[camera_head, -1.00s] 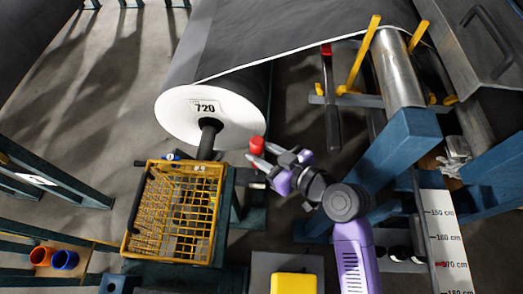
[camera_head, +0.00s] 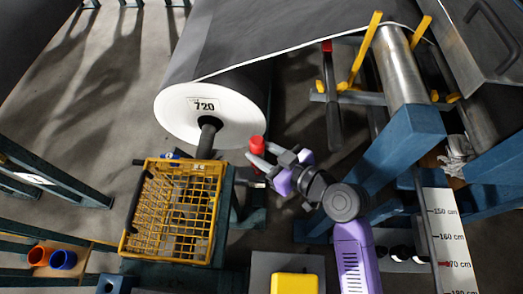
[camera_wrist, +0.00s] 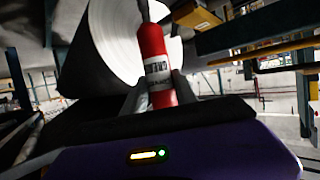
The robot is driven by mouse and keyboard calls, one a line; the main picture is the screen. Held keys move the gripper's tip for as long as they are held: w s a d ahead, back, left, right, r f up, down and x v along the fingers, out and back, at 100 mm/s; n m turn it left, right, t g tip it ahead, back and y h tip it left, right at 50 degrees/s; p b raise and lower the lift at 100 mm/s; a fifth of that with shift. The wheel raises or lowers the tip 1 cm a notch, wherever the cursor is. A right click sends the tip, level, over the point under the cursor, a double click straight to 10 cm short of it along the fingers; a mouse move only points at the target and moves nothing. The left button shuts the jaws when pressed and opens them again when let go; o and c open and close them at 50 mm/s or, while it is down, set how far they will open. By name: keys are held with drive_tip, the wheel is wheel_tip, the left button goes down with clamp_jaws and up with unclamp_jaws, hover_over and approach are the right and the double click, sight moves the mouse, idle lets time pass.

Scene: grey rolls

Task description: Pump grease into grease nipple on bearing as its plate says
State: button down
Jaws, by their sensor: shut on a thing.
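My gripper (camera_head: 257,158) is shut on a red cylinder (camera_head: 257,142) with a white label, just right of the yellow basket. In the wrist view the red cylinder (camera_wrist: 153,60) stands upright between the two fingers, its label partly readable at best. Behind it is the white end face of the large roll (camera_wrist: 118,40). In the head view this roll end (camera_head: 180,115) carries the number 720, and a dark shaft (camera_head: 207,138) comes out of its middle. I cannot make out a bearing, a grease nipple or a plate.
A yellow wire basket (camera_head: 218,220) stands below the roll, with a small blue item (camera_head: 170,156) at its top edge. A steel roller (camera_head: 398,68) and blue frame beams (camera_head: 390,150) are to the right. Orange (camera_head: 41,256) and blue (camera_head: 64,259) cups sit at lower left.

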drive_tip(key=shift+r, duration=0.1)
drive_tip(key=shift+r+p, duration=0.45)
drive_tip(key=shift+r, duration=0.05)
drive_tip(key=shift+f+b, duration=0.35)
drive_tip(key=shift+b, duration=0.2)
idle(1.8)
drive_tip(key=shift+r+p, duration=0.3)
drive_tip(key=shift+r, duration=0.15)
drive_tip(key=shift+f+b, duration=0.75)
idle(1.4)
drive_tip(key=shift+r, duration=0.15)
drive_tip(key=shift+r+p, duration=0.4)
drive_tip(key=shift+r, duration=0.1)
idle(0.5)
